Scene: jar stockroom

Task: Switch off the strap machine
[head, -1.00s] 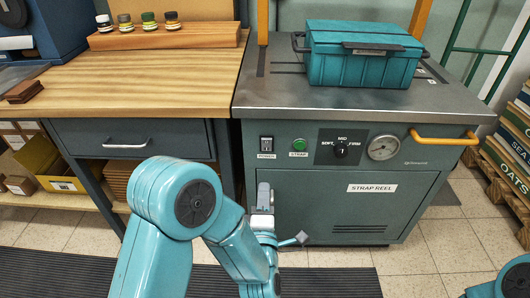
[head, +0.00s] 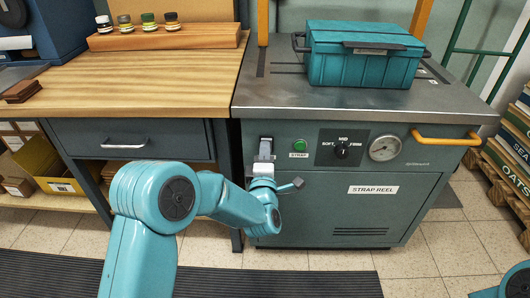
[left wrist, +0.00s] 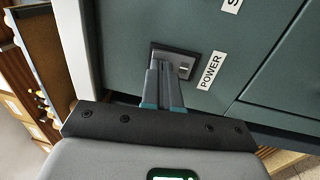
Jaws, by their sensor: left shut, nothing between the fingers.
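The strap machine (head: 310,220) is a grey-green cabinet with a steel top. In the left wrist view, the fingertips (left wrist: 163,66) overlap the power switch (left wrist: 185,66), a dark framed rocker beside the POWER label (left wrist: 210,70). They are at or very close to it; I cannot tell whether they touch. The switch position is hidden. My right gripper is out of view.
A green strap button (head: 299,145), a mode dial (head: 342,149), a gauge (head: 384,147) and an orange handle (head: 445,137) are also on the front. A teal crate (head: 362,62) sits on top. A wooden workbench (head: 150,85) stands left.

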